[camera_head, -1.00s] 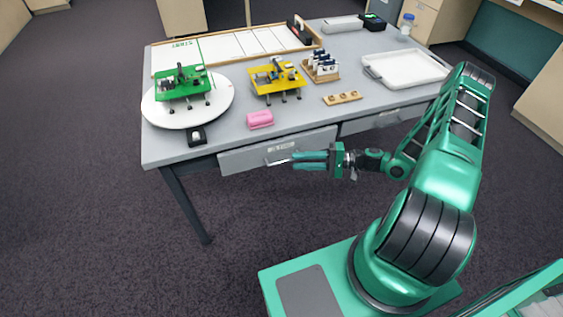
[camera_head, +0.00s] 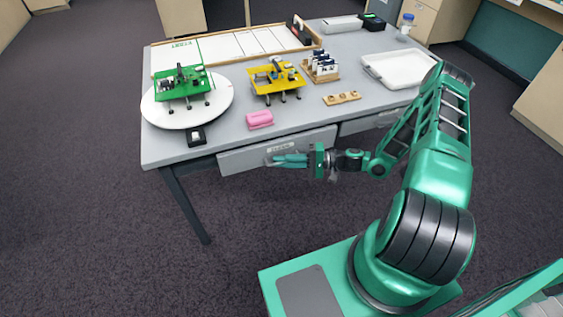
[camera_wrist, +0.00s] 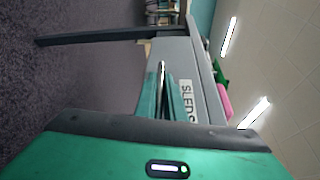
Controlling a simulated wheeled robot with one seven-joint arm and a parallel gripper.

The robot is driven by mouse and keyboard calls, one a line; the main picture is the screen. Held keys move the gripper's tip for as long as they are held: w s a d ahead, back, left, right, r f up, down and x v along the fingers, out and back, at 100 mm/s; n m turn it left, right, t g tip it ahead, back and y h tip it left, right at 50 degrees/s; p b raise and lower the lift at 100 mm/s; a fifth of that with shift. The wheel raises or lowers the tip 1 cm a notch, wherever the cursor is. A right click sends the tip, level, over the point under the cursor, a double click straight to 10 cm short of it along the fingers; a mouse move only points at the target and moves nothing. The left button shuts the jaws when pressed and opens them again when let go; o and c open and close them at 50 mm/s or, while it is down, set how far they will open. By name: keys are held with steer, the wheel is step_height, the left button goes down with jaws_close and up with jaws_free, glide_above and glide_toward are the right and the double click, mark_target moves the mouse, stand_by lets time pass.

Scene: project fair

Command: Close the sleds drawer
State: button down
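The sleds drawer (camera_head: 245,159) is the left grey drawer under the table's front edge; its label reads SLEDS in the wrist view (camera_wrist: 187,101). Its front seems to stand slightly forward of the right drawer; how far is hard to tell. Its metal bar handle (camera_wrist: 161,75) shows in the wrist view between my two teal fingers. My gripper (camera_head: 275,161) is level with the drawer front, its fingertips at the handle. The fingers look parted, with the bar between them; contact with the bar cannot be made out.
The grey table (camera_head: 215,140) carries a white round board (camera_head: 158,111) with a green sled, a yellow sled (camera_head: 277,76), a pink block (camera_head: 260,119) and a white tray (camera_head: 372,75). A second drawer (camera_head: 365,123) is to the right. The floor left of the table is clear.

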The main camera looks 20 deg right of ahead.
mark_target(279, 152)
steer(key=shift+w, duration=2.15)
steer(key=c, duration=1.8)
jaws_free()
steer(key=shift+w+f, duration=0.1)
steer(key=shift+c, duration=0.2)
steer(key=v, duration=1.1)
steer(key=shift+a, duration=0.1)
